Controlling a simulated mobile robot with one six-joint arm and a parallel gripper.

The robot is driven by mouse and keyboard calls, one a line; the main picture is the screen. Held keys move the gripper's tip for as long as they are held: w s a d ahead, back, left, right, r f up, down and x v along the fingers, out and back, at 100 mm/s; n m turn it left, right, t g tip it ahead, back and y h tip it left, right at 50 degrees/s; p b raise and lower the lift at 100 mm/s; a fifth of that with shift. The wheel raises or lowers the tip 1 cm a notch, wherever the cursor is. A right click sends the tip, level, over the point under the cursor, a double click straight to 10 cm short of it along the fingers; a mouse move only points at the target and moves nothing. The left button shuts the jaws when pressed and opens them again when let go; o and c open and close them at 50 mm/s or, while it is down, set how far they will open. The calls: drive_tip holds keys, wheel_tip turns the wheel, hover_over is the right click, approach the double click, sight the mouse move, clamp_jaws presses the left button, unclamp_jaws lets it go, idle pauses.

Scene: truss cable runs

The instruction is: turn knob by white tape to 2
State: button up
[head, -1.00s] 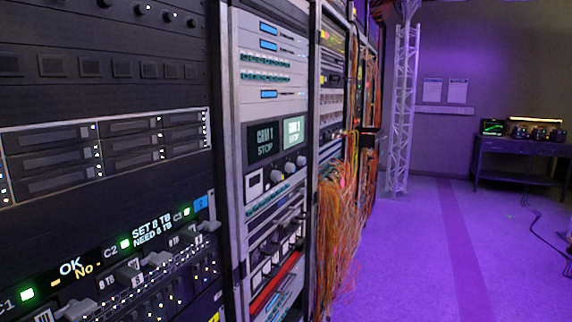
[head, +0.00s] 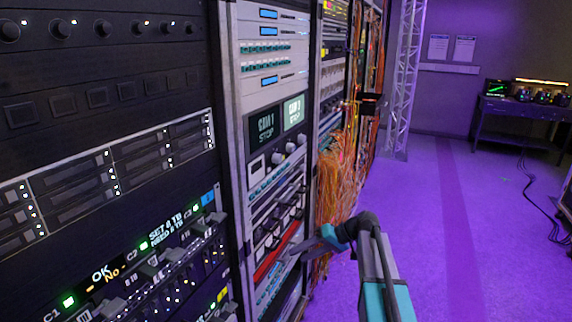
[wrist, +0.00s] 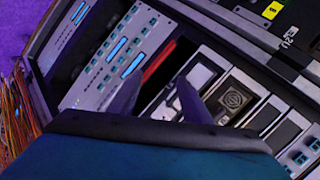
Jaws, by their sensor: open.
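My gripper (head: 296,249) reaches in from the lower right in the head view, in front of the lower part of the middle rack. In the wrist view my gripper (wrist: 158,98) shows two dark fingers spread apart with nothing between them. A row of dark knobs (head: 102,29) runs along the top of the left rack. I cannot make out white tape or a number 2 beside any knob.
The left rack has drive bays (head: 78,190) and, below them, lit labels and levers. Orange cables (head: 333,190) hang right of the middle rack. A red strip (wrist: 160,72) lies behind my fingers. Yellow tape (wrist: 272,10) is upper right.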

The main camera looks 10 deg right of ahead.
drive_tip(key=w+d+r+n+t+y+p, duration=0.1)
drive_tip(key=w+d+r+p, duration=0.1)
drive_tip(key=r, duration=0.9)
drive_tip(key=w+d+r+n+t+y+p, duration=0.1)
drive_tip(key=w+d+r+p, duration=0.15)
drive_tip(key=r, duration=0.75)
drive_tip(key=n+y+p, duration=0.1)
drive_tip(key=n+p, duration=0.1)
approach(281, 157)
drive_tip(key=f+v, duration=0.1)
drive_tip(key=v, duration=0.5)
drive_tip(key=shift+s+a+r+t, duration=0.1)
drive_tip(key=shift+s+a+t, duration=0.1)
drive_tip(key=shift+t, duration=0.1)
drive_tip(key=shift+w+a, duration=0.1)
drive_tip(key=shift+a, duration=0.05)
drive_tip(key=p+x, duration=0.3)
drive_tip(key=x, duration=1)
drive_tip(key=shift+w+a+p, duration=0.15)
drive_tip(key=shift+a+p, duration=0.1)
drive_tip(key=shift+p, duration=0.1)
